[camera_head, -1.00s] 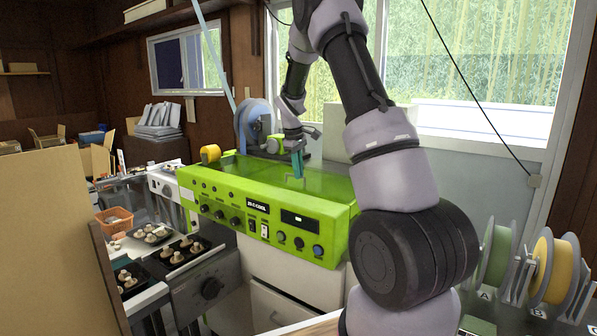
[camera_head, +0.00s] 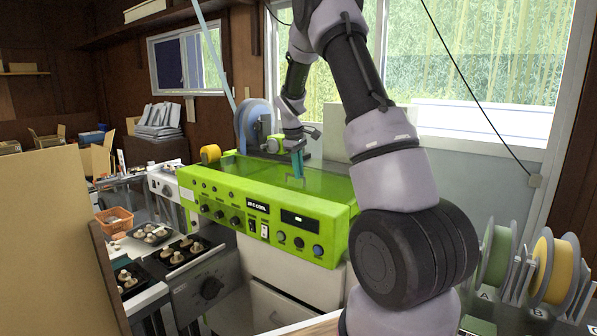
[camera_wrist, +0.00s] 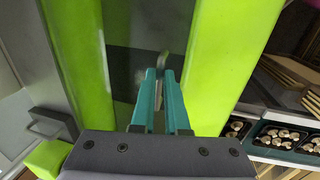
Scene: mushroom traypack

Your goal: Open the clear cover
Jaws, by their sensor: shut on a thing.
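The clear cover (camera_head: 262,170) lies flat over the top opening of the bright green machine (camera_head: 240,218), tinted green by what is beneath it. It shows as a smoky see-through panel between green sides in the wrist view (camera_wrist: 140,35). A small pale handle (camera_wrist: 164,62) stands on the cover. My gripper (camera_head: 298,174) reaches down to the cover from behind. Its teal fingers (camera_wrist: 160,76) are shut on the handle. The fingers partly hide the handle, and the cover's far edges are hard to make out.
A blue tape reel (camera_head: 252,122) and a yellow roll (camera_head: 210,153) stand at the machine's back left. Black trays of mushrooms (camera_head: 180,251) sit on the conveyor at left. Green and yellow spools (camera_head: 553,272) stand at right. A cardboard panel (camera_head: 45,240) fills the left foreground.

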